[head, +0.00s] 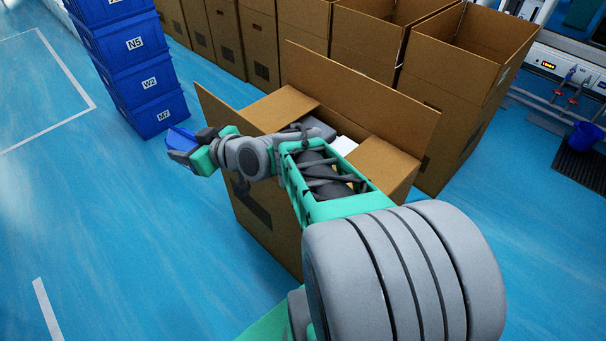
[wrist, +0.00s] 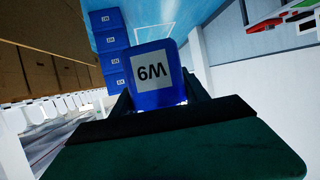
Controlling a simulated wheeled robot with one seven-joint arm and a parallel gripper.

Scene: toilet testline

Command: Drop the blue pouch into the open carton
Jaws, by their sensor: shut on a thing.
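The blue pouch (head: 179,138) is held in my gripper (head: 183,150), to the left of the open carton. In the wrist view the pouch (wrist: 156,95) sits between the dark fingers, with a grey label turned upside down. The open carton (head: 265,220) is brown, with its flaps spread up and outward. My arm crosses over its opening and hides much of the inside. Something white (head: 345,146) shows in the opening. My gripper is shut on the pouch, outside the carton's left flap.
A stack of blue crates (head: 130,65) stands behind and left of my gripper. A row of tall brown cartons (head: 365,45) stands behind the open carton. A dark blue bucket (head: 587,135) is at the far right. The blue floor at left is clear.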

